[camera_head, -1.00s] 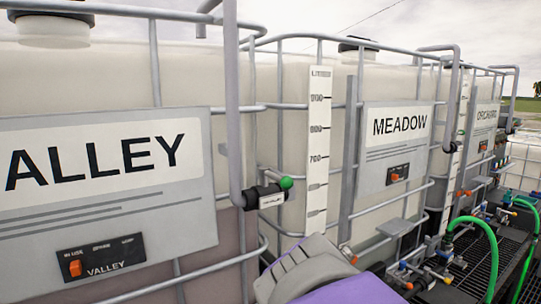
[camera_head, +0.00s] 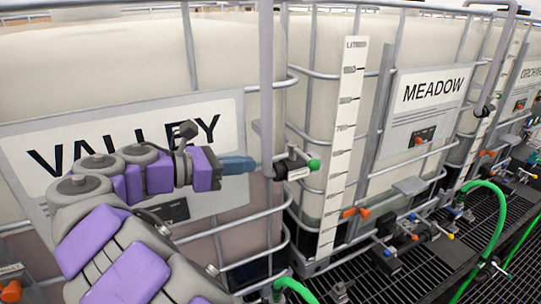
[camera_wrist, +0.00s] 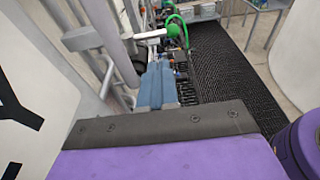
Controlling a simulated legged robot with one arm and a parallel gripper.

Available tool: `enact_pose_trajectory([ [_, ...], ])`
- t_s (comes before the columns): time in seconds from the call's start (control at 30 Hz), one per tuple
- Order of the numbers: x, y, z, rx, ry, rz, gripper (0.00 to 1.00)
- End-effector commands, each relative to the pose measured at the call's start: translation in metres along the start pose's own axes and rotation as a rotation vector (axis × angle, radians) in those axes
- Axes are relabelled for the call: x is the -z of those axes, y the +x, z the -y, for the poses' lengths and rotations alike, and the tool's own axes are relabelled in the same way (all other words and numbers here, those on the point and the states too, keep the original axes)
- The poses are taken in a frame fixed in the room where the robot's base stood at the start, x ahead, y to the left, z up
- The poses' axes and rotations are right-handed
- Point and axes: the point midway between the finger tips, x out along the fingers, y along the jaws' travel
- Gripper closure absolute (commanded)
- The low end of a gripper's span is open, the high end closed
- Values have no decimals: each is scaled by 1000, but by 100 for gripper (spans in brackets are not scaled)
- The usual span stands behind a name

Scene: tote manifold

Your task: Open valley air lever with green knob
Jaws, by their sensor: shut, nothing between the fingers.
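The air lever has a dark valve body (camera_head: 288,166) on a grey upright pipe, a pale labelled handle (camera_head: 299,173) and a green knob (camera_head: 314,165) at its right end. It sits between the Valley and Meadow totes. In the wrist view the green knob (camera_wrist: 174,30) and pale handle (camera_wrist: 152,34) lie beyond the fingertips. My gripper (camera_head: 250,164) has blue fingers that are shut and empty, left of the pipe at about the knob's height. The fingers also show in the wrist view (camera_wrist: 158,72). Whether they touch the pipe I cannot tell.
The Valley sign (camera_head: 228,119) is partly behind my arm. A white litre scale (camera_head: 343,130) stands right of the knob. The Meadow sign (camera_head: 430,108) is farther right. Orange-handled valves (camera_head: 355,212), a green hose (camera_head: 489,187) and dark grating (camera_head: 450,258) lie lower right.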

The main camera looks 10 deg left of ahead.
Motion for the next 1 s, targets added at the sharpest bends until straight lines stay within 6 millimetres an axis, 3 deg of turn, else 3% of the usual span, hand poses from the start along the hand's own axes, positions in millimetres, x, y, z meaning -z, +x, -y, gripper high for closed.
enact_pose_trajectory([
  [0.17,2,23,0,3,0,-1,100],
  [0.6,1,109,2,4,2,-4,100],
  [0.8,2,127,0,1,1,-2,100],
  [1.0,2,130,-2,0,1,1,100],
])
